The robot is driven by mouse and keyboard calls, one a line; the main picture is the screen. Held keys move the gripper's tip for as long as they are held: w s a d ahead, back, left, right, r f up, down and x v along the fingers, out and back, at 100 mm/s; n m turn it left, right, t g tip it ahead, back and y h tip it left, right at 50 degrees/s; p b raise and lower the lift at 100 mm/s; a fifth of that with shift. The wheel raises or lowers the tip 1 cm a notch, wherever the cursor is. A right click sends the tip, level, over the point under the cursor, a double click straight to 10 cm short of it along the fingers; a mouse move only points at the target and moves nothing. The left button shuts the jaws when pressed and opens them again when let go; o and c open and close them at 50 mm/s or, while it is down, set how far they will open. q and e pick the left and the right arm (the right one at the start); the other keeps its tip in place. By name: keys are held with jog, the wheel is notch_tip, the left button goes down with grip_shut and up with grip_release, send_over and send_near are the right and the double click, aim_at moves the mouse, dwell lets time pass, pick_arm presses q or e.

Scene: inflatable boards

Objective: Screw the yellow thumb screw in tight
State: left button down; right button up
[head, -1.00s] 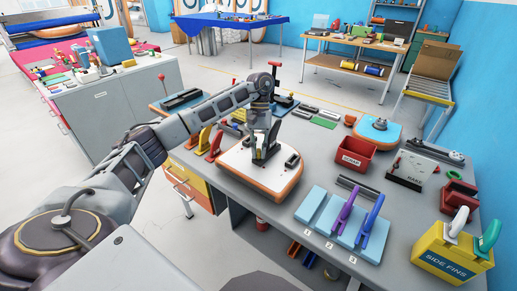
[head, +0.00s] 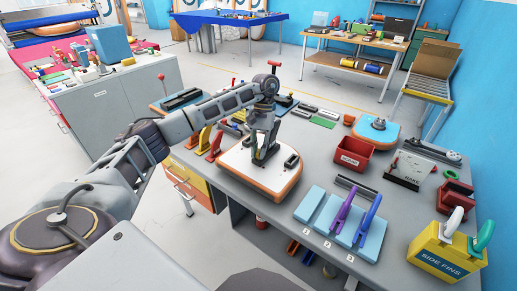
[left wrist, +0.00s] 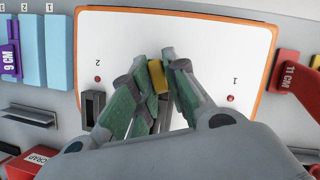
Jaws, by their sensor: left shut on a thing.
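The yellow thumb screw (left wrist: 157,76) is between the fingertips of my left gripper (left wrist: 158,82) in the left wrist view. The fingers are shut on it from both sides and cover most of it. It is over the middle of a white board (left wrist: 215,35) with an orange edge. In the head view this board (head: 235,168) lies on the grey table, and my left gripper (head: 262,158) points down at it. How deep the screw sits is hidden. My right gripper is not in view.
On the board are a dark fin box (left wrist: 95,105) near mark 2 and a red dot (left wrist: 231,98) near mark 1. Coloured fins (head: 215,146) stand left of the board. A blue stand (head: 325,215), a red bin (head: 354,155) and a yellow side-fins box (head: 446,255) are to the right.

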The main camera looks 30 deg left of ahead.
pick_arm(q)
jog(key=shift+s+d+f+m+y+p, duration=0.1)
jog(key=shift+d+f+m+y+p, duration=0.15)
jog(key=shift+m, duration=0.55)
jog(key=shift+r+m+y+p, duration=0.1)
jog(key=shift+m+y+p, duration=0.4)
jog(key=shift+m, duration=0.7)
jog(key=shift+s+d+m+y, duration=0.1)
jog(key=shift+m+y, duration=0.15)
jog(key=shift+m, duration=0.35)
jog(key=shift+m+y, duration=0.6)
jog(key=shift+m, duration=1.1)
